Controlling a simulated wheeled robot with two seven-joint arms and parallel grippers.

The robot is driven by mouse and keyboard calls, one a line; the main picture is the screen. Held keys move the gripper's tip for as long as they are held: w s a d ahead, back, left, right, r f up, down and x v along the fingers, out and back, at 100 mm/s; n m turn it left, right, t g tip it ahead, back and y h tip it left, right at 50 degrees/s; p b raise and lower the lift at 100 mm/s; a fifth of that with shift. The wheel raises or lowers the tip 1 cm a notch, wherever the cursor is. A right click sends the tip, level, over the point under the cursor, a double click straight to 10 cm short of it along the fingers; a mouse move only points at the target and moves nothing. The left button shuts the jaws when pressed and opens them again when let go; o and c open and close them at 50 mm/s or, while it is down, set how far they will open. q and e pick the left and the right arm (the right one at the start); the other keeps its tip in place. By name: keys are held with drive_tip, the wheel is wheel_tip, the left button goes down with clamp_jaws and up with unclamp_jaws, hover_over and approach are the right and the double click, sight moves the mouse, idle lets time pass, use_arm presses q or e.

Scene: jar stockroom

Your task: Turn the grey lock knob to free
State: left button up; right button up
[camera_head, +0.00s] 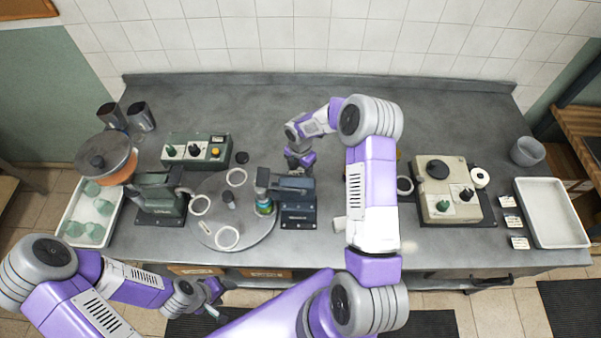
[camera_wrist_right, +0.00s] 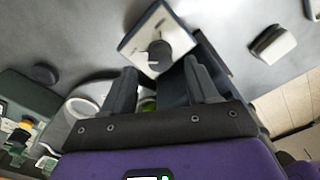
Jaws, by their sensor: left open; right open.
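The grey lock knob (camera_wrist_right: 152,55), with a white pointer line, sits on a square white plate (camera_wrist_right: 136,48) in the right wrist view. My right gripper (camera_wrist_right: 162,78) is open. The knob lies just past and between its fingertips; I cannot tell whether they touch it. In the head view my right gripper (camera_head: 300,160) is over the dark station (camera_head: 298,205), and the knob is hidden there. My left gripper (camera_head: 217,302) is low, in front of the table edge, open and apart from everything on the table.
A round grey turntable (camera_head: 205,222) with white rings is left of the station. A green control box (camera_head: 190,150) stands behind it, and a beige control box (camera_head: 440,190) stands to the right. A white tray (camera_head: 553,237) is at the far right. The back of the table is clear.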

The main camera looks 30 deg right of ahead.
sight(300, 174)
drive_tip(key=shift+f, duration=1.75)
drive_tip(key=c, duration=1)
drive_tip(key=shift+c, duration=0.2)
